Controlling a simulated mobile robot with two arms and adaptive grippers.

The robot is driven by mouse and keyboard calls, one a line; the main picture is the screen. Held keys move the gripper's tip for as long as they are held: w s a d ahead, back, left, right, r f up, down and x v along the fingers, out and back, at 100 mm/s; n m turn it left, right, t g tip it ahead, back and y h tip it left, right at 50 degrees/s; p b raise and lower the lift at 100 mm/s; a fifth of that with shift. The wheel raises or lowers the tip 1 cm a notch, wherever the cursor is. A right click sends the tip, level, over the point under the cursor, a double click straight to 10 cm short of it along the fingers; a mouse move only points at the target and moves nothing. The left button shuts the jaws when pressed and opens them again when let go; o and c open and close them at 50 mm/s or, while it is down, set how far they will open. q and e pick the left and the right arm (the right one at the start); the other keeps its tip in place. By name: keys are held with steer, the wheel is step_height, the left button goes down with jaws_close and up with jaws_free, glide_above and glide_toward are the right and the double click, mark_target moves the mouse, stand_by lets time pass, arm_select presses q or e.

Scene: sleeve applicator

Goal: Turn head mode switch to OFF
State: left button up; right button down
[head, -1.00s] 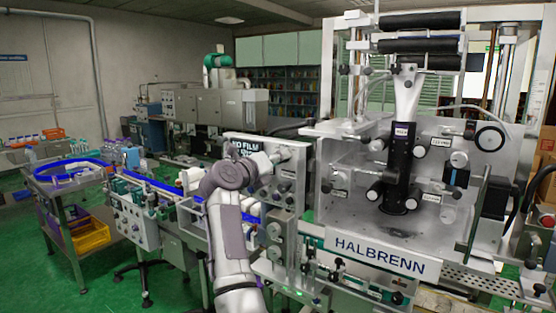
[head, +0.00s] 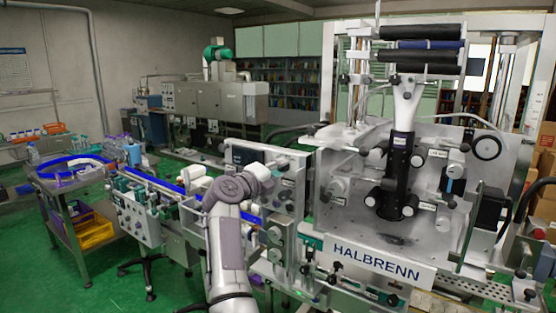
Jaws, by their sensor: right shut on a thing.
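My right gripper (head: 270,178) is at the grey control panel (head: 296,166) on the left side of the HALBRENN machine. It is shut on a small control there, which I take to be the head mode switch. The gripper and wrist hide the switch, so its pointer and position cannot be read. The panel's small display (head: 243,156) is dark, with no readable text. My left gripper is not in view.
More knobs (head: 275,234) sit on the lower panel just below the gripper. The machine's clear-fronted head with a black column (head: 401,165) stands to the right. A conveyor (head: 158,187) runs off to the left.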

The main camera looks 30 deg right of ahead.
steer(key=shift+n+p, duration=1.35)
steer(key=shift+n, duration=0.15)
steer(key=c, duration=0.9)
jaws_free()
steer(key=shift+c, duration=0.2)
